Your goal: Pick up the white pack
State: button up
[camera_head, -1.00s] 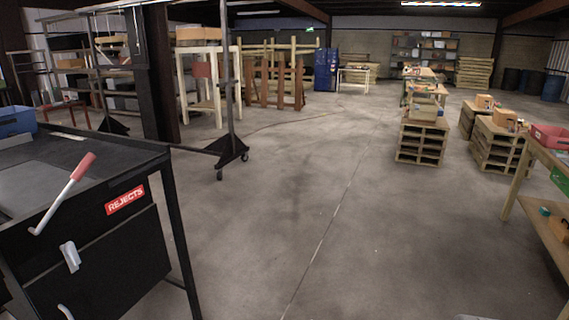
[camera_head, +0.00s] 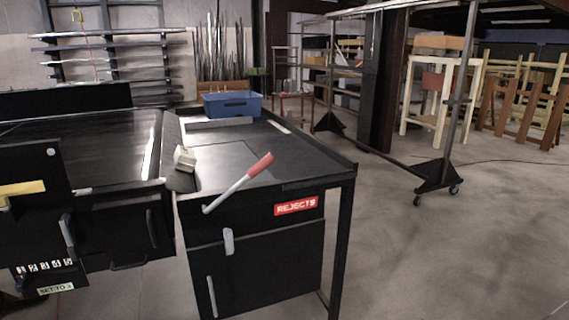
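A small white pack (camera_head: 184,158) sits at the right end of the conveyor (camera_head: 80,150), by the seam where it meets the black rejects table (camera_head: 318,172). It looks slightly tilted; I cannot tell exactly what it rests on. A lever with a red grip (camera_head: 240,182) stands in front of it, to the right. My gripper is not in view.
A blue bin (camera_head: 231,104) stands at the back of the rejects table. A dark panel with a yellow strip (camera_head: 22,187) is at the left. A wheeled metal rack (camera_head: 437,175) stands to the right. The floor (camera_head: 430,260) at the front right is clear.

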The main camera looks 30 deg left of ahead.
aim_at(185, 159)
jog(key=u, duration=1.05)
jog(key=i, duration=0.9)
jog(key=u, duration=0.95)
